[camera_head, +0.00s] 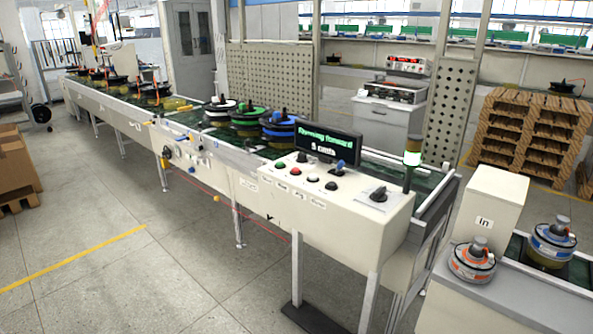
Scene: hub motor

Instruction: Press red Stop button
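The red Stop button (296,173) is on the sloped top of the cream control box (340,215) at the near end of the long conveyor. It sits in a row with a green button (279,164), a white button (312,180) and a black button (331,186). Small labels run in front of the row, hard to read at this size. A dark display (327,145) behind the buttons shows green text, "Running forward" and a speed. Neither of my grippers is in the head view.
A rotary knob (378,195) and a blue-grey switch (341,167) share the panel. A lit green signal lamp (412,158) stands at the box's right. Several motors ride the conveyor (190,118). An "In" box (484,215) stands right. The floor (150,260) in front is clear.

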